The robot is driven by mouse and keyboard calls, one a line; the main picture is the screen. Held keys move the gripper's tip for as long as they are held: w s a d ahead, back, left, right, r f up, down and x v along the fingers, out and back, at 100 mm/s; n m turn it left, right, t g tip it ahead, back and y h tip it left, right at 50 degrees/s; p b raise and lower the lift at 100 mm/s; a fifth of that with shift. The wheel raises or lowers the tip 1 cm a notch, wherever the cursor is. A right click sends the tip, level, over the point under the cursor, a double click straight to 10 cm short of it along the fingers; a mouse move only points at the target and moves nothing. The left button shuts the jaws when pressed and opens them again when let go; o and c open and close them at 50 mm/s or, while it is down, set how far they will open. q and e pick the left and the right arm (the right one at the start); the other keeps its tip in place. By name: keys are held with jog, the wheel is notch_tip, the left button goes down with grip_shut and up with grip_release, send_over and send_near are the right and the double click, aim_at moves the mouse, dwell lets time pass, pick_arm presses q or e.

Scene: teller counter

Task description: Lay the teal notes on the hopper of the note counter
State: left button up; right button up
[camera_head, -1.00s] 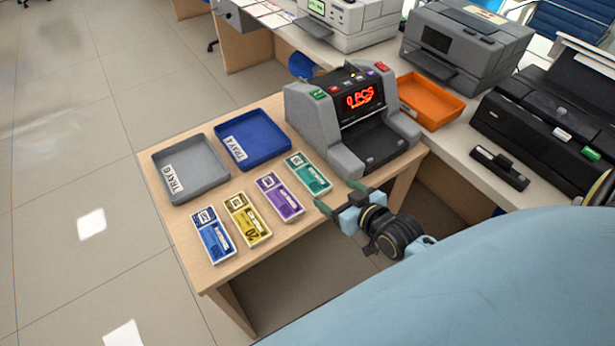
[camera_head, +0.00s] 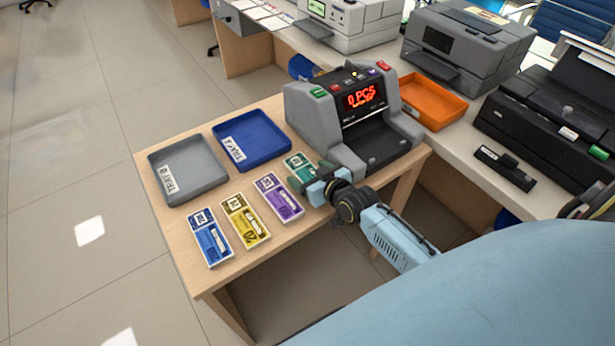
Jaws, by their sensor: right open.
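The teal notes (camera_head: 297,161) lie flat on the wooden table, at the right end of a row of note bundles. My right gripper (camera_head: 309,178) is open at the near part of the teal notes and covers much of them. I cannot tell whether its fingers touch them. The grey note counter (camera_head: 318,117) stands behind and to the right, its red display reading "0 PCS". Its dark hopper (camera_head: 378,146) is bare. My left gripper does not show.
Purple notes (camera_head: 279,198), yellow notes (camera_head: 246,220) and blue notes (camera_head: 212,238) lie to the left. A grey tray (camera_head: 204,192) and a blue tray (camera_head: 270,159) stand behind them. An orange tray (camera_head: 440,119) stands right of the counter.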

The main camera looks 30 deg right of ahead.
aim_at(309, 175)
jog(key=shift+w, duration=0.2)
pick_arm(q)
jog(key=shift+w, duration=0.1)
pick_arm(e)
jog(key=c, duration=1.2)
